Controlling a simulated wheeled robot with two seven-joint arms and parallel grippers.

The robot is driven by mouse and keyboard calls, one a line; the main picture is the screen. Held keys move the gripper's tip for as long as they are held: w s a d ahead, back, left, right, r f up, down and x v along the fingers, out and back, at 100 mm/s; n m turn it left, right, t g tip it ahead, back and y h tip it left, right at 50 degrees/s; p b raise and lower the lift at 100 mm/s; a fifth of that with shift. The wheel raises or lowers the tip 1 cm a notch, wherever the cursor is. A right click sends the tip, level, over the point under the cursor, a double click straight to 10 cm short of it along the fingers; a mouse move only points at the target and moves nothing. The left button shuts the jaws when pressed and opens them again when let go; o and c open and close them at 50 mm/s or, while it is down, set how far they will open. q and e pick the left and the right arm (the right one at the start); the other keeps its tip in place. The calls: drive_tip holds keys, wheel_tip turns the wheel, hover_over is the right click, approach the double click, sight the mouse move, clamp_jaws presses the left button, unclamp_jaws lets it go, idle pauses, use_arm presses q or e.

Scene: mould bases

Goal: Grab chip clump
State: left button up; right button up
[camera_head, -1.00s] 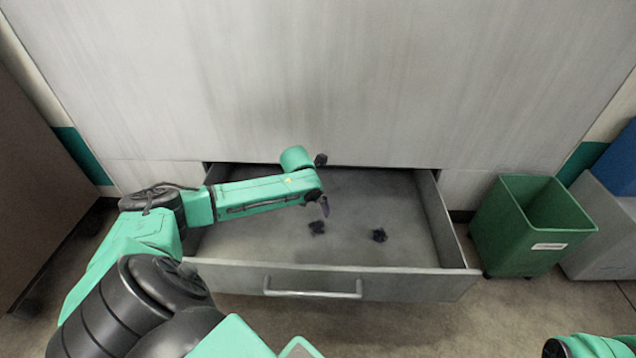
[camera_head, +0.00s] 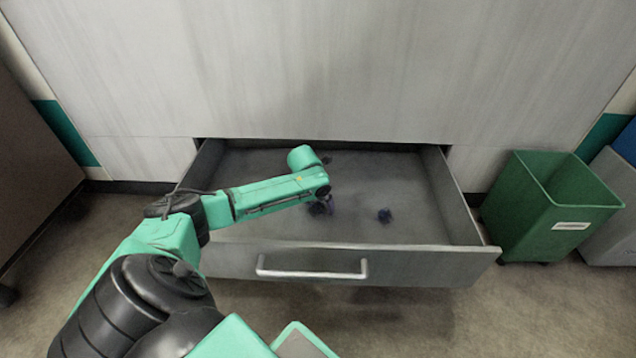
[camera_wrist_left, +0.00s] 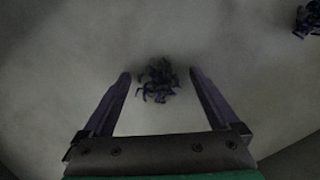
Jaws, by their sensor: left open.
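One dark, curly chip clump (camera_head: 317,208) lies on the floor of the open drawer, partly hidden by my left gripper in the head view. In the left wrist view this clump (camera_wrist_left: 158,80) sits between the tips of my open left gripper (camera_wrist_left: 160,76), apart from both fingers. My left gripper (camera_head: 329,204) reaches down into the drawer in the head view. My right gripper is not in view.
The grey drawer (camera_head: 375,262) is pulled out of a large grey cabinet (camera_head: 350,70), with a bar handle (camera_head: 312,273) on its front. A green bin (camera_head: 535,215) stands on the floor to the right. Side and front walls bound the drawer.

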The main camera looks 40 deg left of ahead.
use_arm(q)
drive_tip(key=shift+r, duration=0.15)
drive_tip(key=c, duration=1.4)
drive_tip(key=shift+c, duration=0.2)
